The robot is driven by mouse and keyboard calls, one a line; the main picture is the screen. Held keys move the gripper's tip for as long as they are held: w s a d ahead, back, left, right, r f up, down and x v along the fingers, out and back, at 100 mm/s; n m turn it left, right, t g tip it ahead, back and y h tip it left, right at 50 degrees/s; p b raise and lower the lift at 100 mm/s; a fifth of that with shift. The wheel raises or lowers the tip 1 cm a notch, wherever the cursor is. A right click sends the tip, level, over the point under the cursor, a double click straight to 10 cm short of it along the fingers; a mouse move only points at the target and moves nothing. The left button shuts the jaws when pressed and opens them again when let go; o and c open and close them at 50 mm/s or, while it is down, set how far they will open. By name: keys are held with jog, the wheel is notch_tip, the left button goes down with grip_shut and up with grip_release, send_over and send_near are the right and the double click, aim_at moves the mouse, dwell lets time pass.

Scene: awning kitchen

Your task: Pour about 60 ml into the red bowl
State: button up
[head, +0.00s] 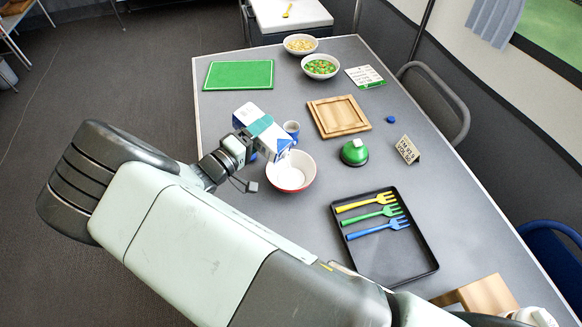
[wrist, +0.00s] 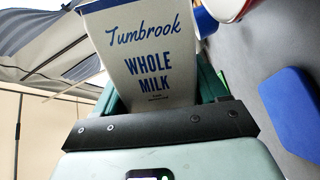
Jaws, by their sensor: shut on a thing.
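My gripper (head: 259,127) is shut on a white and blue milk carton (head: 250,113), its teal fingers around the carton's sides. In the wrist view the carton (wrist: 145,50) reads "Tumbrook WHOLE MILK". In the head view the carton is tilted, its blue end (head: 279,148) low and over the far-left part of the red bowl (head: 306,181). The bowl stands upright on the table, red outside and white inside. A red and white rim (wrist: 228,9) shows at the top of the wrist view. I cannot make out a stream or the milk level.
A small cup (head: 291,127) stands just behind the bowl. A green bell-like thing (head: 354,153) and a wooden tray (head: 339,131) are to the right. A black tray (head: 408,262) with forks lies in front. A green board (head: 239,75) lies behind. A blue thing (wrist: 292,108) shows at the wrist view's right.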

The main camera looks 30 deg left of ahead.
jog(key=shift+d+r+m, duration=0.2)
jog(key=shift+r+m, duration=0.15)
jog(key=shift+m, duration=0.25)
dwell(0.6)
jog(key=shift+f, duration=0.1)
jog(key=shift+w+a+f+n, duration=0.1)
jog(key=shift+a+f+n, duration=0.1)
jog(key=shift+f+n, duration=0.5)
jog(key=shift+a+f+n, duration=0.1)
jog(key=shift+a+n, duration=0.1)
jog(key=shift+n, duration=1.2)
jog(key=shift+a+f+n, duration=0.15)
jog(key=shift+f+n, duration=0.45)
jog(key=shift+n, duration=0.4)
jog(key=shift+a, duration=0.1)
jog(key=shift+a, duration=0.1)
